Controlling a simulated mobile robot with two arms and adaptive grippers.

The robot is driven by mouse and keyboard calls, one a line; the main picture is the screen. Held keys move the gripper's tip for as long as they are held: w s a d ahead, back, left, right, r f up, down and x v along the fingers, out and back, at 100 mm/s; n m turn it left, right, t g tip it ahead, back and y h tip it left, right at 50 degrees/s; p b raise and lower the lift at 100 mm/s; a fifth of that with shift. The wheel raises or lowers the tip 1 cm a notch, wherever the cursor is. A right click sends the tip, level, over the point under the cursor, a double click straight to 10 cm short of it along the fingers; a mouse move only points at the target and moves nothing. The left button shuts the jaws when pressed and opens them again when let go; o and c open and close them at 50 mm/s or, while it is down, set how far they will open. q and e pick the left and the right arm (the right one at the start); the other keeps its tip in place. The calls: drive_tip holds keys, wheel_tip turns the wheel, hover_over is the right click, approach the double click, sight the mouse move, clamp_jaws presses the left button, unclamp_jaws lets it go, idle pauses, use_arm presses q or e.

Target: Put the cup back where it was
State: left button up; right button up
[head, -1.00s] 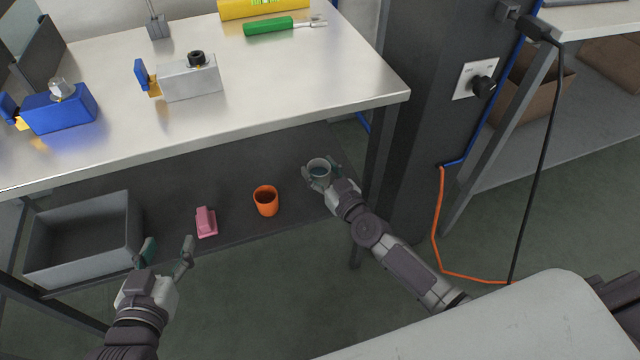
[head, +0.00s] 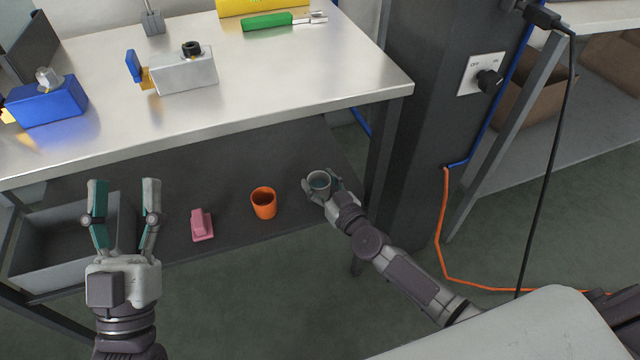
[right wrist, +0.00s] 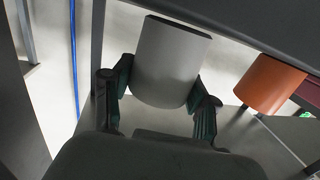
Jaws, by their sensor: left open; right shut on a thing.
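A grey cup (head: 319,180) with dark contents is held upright between the fingers of my right gripper (head: 320,186), at the right end of the lower shelf. In the right wrist view the grey cup (right wrist: 170,62) sits between both fingers. I cannot tell whether its base touches the shelf. An orange cup (head: 264,204) stands on the shelf to its left; it also shows in the right wrist view (right wrist: 268,84). My left gripper (head: 124,190) is open and empty, in front of the grey bin.
The lower shelf (head: 230,165) lies under the metal bench top (head: 300,90). A pink object (head: 201,225) lies left of the orange cup. A grey bin (head: 40,230) stands at the shelf's left end. A table leg (head: 380,150) is close right of my right gripper.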

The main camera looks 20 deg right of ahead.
use_arm(q)
drive_tip(key=shift+s+r, duration=0.2)
drive_tip(key=shift+r, duration=0.05)
use_arm(e)
drive_tip(key=shift+f, duration=0.1)
drive_tip(key=o, duration=1.2)
drive_tip(key=shift+c, duration=0.2)
use_arm(q)
drive_tip(key=shift+s+r, duration=0.1)
